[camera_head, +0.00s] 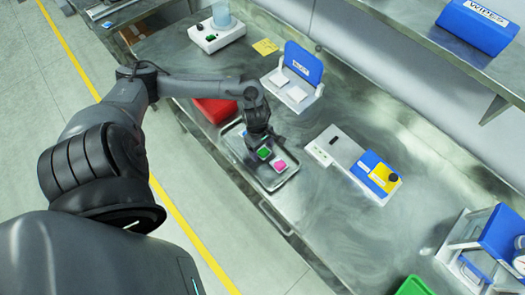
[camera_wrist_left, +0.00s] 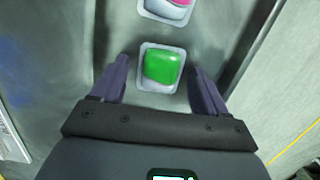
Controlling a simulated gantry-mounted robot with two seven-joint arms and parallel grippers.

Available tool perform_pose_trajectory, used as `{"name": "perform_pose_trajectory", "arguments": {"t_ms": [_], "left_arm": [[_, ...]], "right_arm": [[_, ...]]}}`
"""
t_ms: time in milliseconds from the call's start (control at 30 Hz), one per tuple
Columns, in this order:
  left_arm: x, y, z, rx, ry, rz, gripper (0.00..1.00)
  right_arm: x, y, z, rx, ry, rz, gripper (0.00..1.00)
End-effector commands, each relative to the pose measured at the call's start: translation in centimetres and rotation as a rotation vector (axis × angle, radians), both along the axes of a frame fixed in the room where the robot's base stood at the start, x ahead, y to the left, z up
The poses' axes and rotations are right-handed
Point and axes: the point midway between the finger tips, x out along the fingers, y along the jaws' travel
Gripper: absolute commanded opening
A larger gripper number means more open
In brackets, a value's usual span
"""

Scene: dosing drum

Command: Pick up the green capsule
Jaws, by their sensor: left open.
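The green capsule (camera_head: 264,153) sits in a small pale holder on the metal tray (camera_head: 274,186). In the left wrist view the green capsule (camera_wrist_left: 162,66) lies between the two fingers of my left gripper (camera_wrist_left: 162,78), with a gap on both sides. My left gripper (camera_head: 262,141) is open and just over the tray in the head view; its fingertips are hard to make out there. A pink capsule (camera_head: 280,165) in its own holder is beside the green one. It also shows at the top of the left wrist view (camera_wrist_left: 181,2). My right gripper is not in view.
A red bin (camera_head: 214,109) is beside the tray. A blue and white device (camera_head: 298,75), a scale with a blue-yellow box (camera_head: 376,176), a hotplate with a beaker (camera_head: 216,36) and a green bin (camera_head: 414,287) stand around. The table's middle is clear.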

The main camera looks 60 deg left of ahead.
Motion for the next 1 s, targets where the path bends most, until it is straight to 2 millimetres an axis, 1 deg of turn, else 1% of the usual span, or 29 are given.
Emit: {"name": "perform_pose_trajectory", "arguments": {"t_ms": [133, 167, 500, 533, 833, 1000], "left_arm": [[0.0, 0.0, 0.0, 0.0, 0.0, 0.0, 0.74], [0.0, 0.0, 0.0, 0.0, 0.0, 0.0, 0.71], [0.0, 0.0, 0.0, -0.001, 0.0, 0.0, 0.19], [0.0, 0.0, 0.0, -0.001, 0.0, 0.0, 0.16], [0.0, 0.0, 0.2, -0.001, -0.001, 0.0, 0.15], [0.1, 0.0, 1.0, -0.001, -0.003, -0.001, 0.15]], "right_arm": [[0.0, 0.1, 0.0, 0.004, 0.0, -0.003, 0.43], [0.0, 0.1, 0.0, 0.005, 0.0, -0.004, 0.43], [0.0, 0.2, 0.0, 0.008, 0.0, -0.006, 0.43], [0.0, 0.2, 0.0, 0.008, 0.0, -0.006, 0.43], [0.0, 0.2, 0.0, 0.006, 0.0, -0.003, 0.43], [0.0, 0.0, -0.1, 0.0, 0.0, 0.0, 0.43]]}}
